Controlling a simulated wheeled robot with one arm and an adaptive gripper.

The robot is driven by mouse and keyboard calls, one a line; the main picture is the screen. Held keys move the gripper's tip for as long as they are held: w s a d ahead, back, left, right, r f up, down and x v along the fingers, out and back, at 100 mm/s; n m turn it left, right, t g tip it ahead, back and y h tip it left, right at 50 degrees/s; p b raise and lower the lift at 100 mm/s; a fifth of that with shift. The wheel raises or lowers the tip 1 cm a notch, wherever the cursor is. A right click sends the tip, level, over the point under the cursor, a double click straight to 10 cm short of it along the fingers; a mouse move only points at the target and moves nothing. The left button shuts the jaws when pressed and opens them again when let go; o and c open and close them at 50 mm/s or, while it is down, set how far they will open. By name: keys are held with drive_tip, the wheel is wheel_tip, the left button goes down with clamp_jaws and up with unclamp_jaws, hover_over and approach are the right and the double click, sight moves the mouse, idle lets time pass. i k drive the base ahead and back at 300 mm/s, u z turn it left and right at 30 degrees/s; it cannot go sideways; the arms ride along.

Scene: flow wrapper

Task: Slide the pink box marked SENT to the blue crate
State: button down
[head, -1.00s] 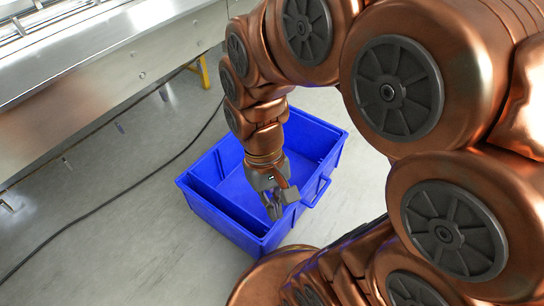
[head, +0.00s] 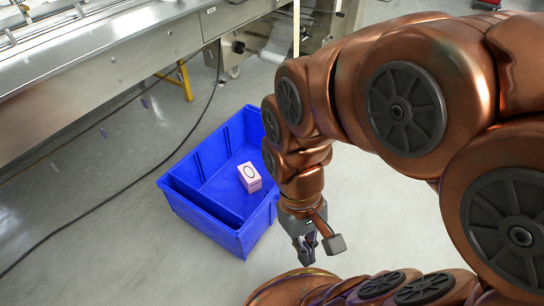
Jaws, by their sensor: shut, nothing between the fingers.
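The blue crate (head: 196,218) stands on the floor left of my arm. A small pink box (head: 250,178) lies inside it, on the crate's floor near the right wall. Its pale top carries a dark ring; no word SENT can be read on it. My gripper (head: 308,260) points down, outside the crate and to the right of its near right corner in the picture. It is shut and empty, apart from the box.
A long steel machine (head: 100,70) runs along the upper left, with a yellow leg (head: 185,82) beneath it. A dark cable (head: 120,185) crosses the floor left of the crate.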

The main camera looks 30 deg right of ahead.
sight(250, 178)
drive_tip(key=z, duration=1.35)
drive_tip(key=i, duration=1.2)
drive_tip(key=u, duration=2.95)
